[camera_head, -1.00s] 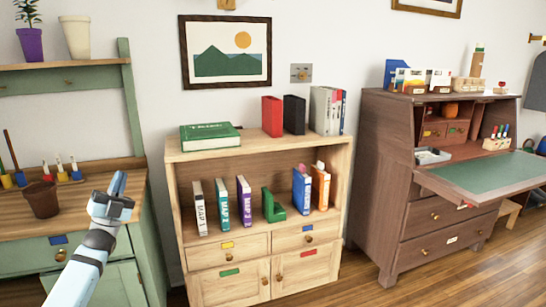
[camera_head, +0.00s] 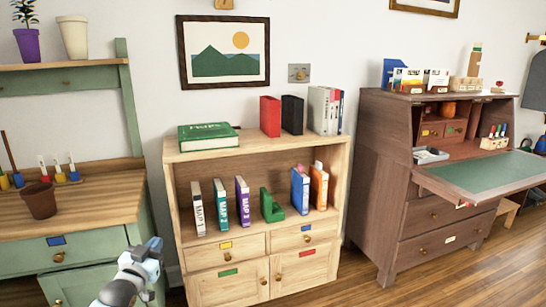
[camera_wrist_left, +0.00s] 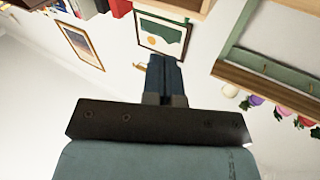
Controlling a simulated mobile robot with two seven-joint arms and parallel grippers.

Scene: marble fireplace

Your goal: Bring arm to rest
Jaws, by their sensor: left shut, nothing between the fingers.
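My left gripper (camera_head: 154,246) is low in the head view, in front of the gap between the green bench and the wooden bookcase. It touches nothing that I can see. In the left wrist view its fingers (camera_wrist_left: 164,75) are together with nothing between them. That view is tilted and shows the wall, the framed pictures and a shelf. My right gripper is in neither view.
The green bench (camera_head: 95,205) with a brown pot (camera_head: 39,201) stands at the left. The bookcase (camera_head: 175,215) with several books is in the middle. A dark desk (camera_head: 380,190) with a lowered green leaf (camera_head: 475,172) stands at the right. Wooden floor shows in front.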

